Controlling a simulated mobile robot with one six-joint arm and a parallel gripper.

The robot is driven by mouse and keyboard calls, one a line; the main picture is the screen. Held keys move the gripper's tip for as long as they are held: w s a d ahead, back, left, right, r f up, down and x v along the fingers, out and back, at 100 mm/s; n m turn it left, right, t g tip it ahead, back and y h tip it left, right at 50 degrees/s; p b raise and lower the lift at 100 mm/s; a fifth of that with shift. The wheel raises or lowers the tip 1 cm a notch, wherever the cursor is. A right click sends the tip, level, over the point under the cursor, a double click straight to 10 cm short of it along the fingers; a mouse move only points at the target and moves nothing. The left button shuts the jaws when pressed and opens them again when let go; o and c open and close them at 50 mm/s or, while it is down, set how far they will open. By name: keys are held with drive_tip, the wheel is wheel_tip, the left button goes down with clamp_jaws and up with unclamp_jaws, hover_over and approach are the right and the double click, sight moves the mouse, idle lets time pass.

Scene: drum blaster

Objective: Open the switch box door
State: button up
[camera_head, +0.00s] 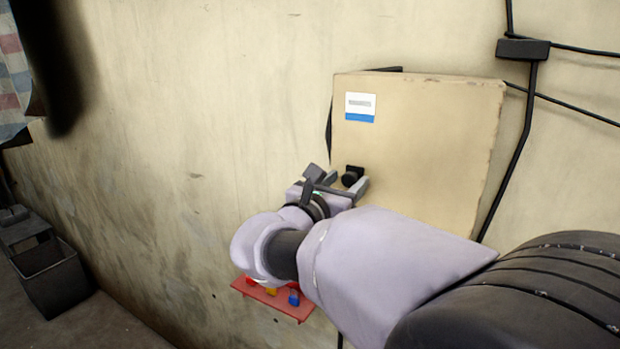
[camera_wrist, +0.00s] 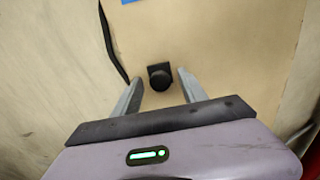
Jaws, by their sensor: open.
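The switch box door (camera_head: 430,135) is a tan panel on the wall with a white and blue label. It looks shut, with a dark edge along its left and top. A black knob (camera_head: 350,178) sits low on its left side. My gripper (camera_head: 340,183) is open at the knob. In the wrist view the knob (camera_wrist: 160,77) lies between the tips of the two grey fingers of my gripper (camera_wrist: 158,82), with a gap on each side. The fingers do not visibly touch it. My arm hides the lower part of the door in the head view.
A red shelf (camera_head: 270,298) with small coloured pieces is on the wall below my gripper. Black cables with a junction block (camera_head: 522,49) run right of the box. A dark bin (camera_head: 52,282) stands on the floor at left. The wall left of the box is clear.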

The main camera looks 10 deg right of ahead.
drive_tip(key=shift+w, duration=0.1)
clamp_jaws()
idle(1.3)
